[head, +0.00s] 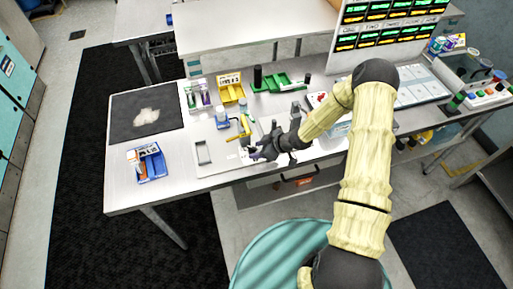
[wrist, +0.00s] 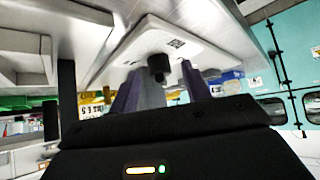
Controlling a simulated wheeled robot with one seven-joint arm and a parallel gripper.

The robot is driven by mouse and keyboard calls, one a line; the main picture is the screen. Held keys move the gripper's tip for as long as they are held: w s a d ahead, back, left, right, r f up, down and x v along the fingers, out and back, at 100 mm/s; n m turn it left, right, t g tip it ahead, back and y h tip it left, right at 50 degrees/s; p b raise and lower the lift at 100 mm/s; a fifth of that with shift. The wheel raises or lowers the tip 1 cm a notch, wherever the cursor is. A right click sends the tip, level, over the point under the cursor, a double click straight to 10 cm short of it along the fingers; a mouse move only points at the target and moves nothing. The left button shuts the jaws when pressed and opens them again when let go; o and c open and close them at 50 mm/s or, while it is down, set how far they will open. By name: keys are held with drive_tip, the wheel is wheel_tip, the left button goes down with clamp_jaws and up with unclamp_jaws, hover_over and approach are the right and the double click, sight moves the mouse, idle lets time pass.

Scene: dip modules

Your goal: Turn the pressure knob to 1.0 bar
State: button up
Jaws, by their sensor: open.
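A small black knob (wrist: 158,66) sticks out of a white panel (wrist: 190,45) in the wrist view; it appears to be the pressure knob. My gripper (wrist: 159,74) is open, with one grey-purple finger on each side of the knob in the picture. Gaps show between the knob and both fingers, and I cannot tell how deep the knob sits between them. No scale or pointer is readable. In the head view my gripper (head: 258,153) is at the front part of the workbench, and the knob cannot be made out there.
The white workbench (head: 120,190) holds a yellow bin (head: 230,90), a blue box (head: 148,163), a grey tray (head: 203,152) and a dark mat (head: 125,125). Bottles and a green tray (head: 283,82) stand behind my gripper.

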drive_tip(key=shift+w+a+f, duration=0.1)
drive_tip(key=shift+a+f, duration=0.25)
drive_tip(key=shift+c, duration=0.2)
drive_tip(key=c, duration=1)
drive_tip(key=shift+o, duration=0.2)
drive_tip(key=shift+w+n+g+p, duration=0.1)
drive_tip(key=shift+n+g+p, duration=0.2)
drive_tip(key=shift+n+p, duration=0.1)
drive_tip(key=o, duration=1)
drive_tip(key=shift+d, duration=0.1)
